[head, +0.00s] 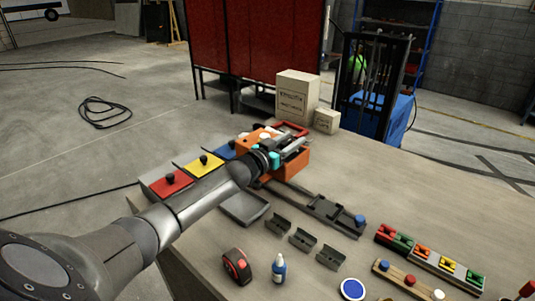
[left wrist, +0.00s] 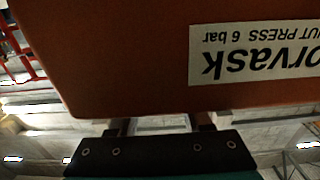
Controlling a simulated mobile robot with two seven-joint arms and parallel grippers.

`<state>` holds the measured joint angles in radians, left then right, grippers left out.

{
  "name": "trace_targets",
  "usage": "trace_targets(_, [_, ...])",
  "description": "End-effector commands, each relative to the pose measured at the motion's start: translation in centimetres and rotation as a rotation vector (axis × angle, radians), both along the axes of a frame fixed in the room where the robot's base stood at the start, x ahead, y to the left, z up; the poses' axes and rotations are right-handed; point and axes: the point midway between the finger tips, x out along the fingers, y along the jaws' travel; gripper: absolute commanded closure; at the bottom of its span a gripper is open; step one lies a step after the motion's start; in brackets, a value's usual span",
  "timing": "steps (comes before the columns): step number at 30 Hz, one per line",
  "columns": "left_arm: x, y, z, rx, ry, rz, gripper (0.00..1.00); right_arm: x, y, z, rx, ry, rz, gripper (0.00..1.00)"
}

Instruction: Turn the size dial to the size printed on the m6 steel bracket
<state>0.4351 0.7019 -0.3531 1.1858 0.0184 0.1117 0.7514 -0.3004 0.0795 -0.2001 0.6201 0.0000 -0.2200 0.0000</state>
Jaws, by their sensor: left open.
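An orange nut press (head: 298,167) stands at the table's back left. In the left wrist view its orange body (left wrist: 120,60) fills the upper part, with an upside-down white label (left wrist: 255,50) reading "NUT PRESS 6 bar". My left gripper (head: 291,147) is at the press, partly overlapping it; in the left wrist view its fingers (left wrist: 158,124) are apart with nothing clearly between them. I cannot tell whether they touch the press. I cannot make out the size dial. Three small grey brackets (head: 303,239) lie in a row on the table; their print is too small to read. My right gripper is not in view.
A grey tray (head: 245,208) and a dark rail fixture (head: 330,211) lie in front. A tape measure (head: 237,267), bottle (head: 279,270) and coloured blocks (head: 422,252) crowd the front. Boxes (head: 297,97) stand behind.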

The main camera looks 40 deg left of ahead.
Motion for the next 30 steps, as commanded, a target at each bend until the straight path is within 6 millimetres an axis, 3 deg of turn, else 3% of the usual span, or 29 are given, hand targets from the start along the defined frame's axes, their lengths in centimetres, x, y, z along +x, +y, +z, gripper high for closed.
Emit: trace_targets(30, [-12.1, 1.0, 0.0, 0.001, 0.003, 0.0, 0.51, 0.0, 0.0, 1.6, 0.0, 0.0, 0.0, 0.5])
